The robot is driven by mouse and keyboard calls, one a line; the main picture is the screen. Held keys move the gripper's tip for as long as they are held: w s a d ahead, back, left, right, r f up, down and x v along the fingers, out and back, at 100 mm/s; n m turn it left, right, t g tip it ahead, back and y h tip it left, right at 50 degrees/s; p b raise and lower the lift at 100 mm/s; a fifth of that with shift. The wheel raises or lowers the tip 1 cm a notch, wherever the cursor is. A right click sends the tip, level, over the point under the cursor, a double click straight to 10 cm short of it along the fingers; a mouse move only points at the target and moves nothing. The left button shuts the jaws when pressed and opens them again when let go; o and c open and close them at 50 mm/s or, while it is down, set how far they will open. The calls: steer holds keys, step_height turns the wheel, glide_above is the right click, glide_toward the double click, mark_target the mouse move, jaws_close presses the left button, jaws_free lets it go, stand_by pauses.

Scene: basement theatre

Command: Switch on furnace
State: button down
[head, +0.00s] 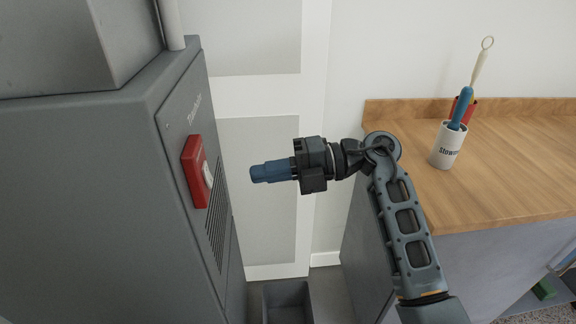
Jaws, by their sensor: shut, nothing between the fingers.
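The furnace (80,190) is a tall grey metal cabinet on the left, with its front face turned toward the right. A red switch plate (193,172) with a pale part on it is mounted on that face, above a vent grille. My gripper (254,173) is to the right of the switch plate, pointing left toward it. Its blue fingers are shut and empty, with a visible gap between the fingertips and the plate. The exact position of the switch lever is too small to tell.
A wooden counter (500,190) is on the right, holding a white utensil crock (448,145) with utensils. A grey open bin (287,302) sits on the floor between furnace and counter. A white panelled door (258,190) is behind. The space between my gripper and the furnace is clear.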

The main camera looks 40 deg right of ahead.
mark_target(212, 181)
steer(key=x, duration=0.6)
steer(key=shift+w+a, duration=0.25)
steer(key=shift+a, duration=0.1)
steer(key=shift+a+f, duration=0.1)
steer(key=shift+f, duration=0.05)
steer(key=shift+w+a+f, duration=0.1)
steer(key=shift+a, duration=0.05)
